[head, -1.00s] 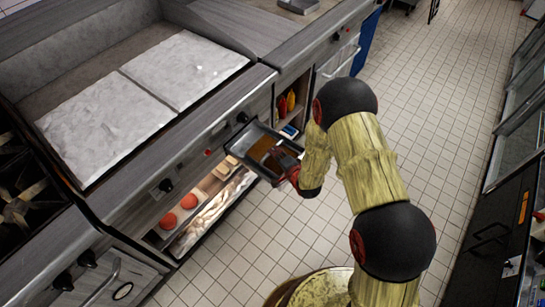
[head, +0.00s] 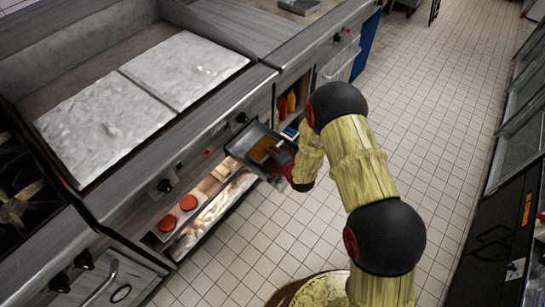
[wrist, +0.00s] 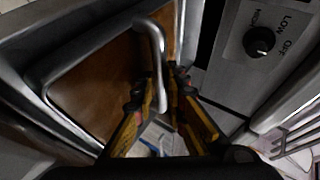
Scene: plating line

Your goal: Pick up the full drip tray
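The drip tray (head: 231,152) is a dark metal pan with brown liquid in it, in front of the griddle's front panel in the head view. In the wrist view its metal rim (wrist: 62,72) and brown contents fill the upper left. Its bent metal handle (wrist: 156,60) runs down between my fingers. My gripper (wrist: 167,80) is closed around this handle; it also shows in the head view (head: 284,165) at the tray's right side, partly hidden by my arm. I cannot tell whether the tray's far edge is clear of the griddle.
The griddle (head: 120,110) with two pale plates is above left. Below the tray is a lit shelf with red round items (head: 188,202). Red and yellow bottles (head: 288,102) stand in a cubby behind. A control knob (wrist: 258,42) is right of my gripper. The tiled floor (head: 430,110) is open to the right.

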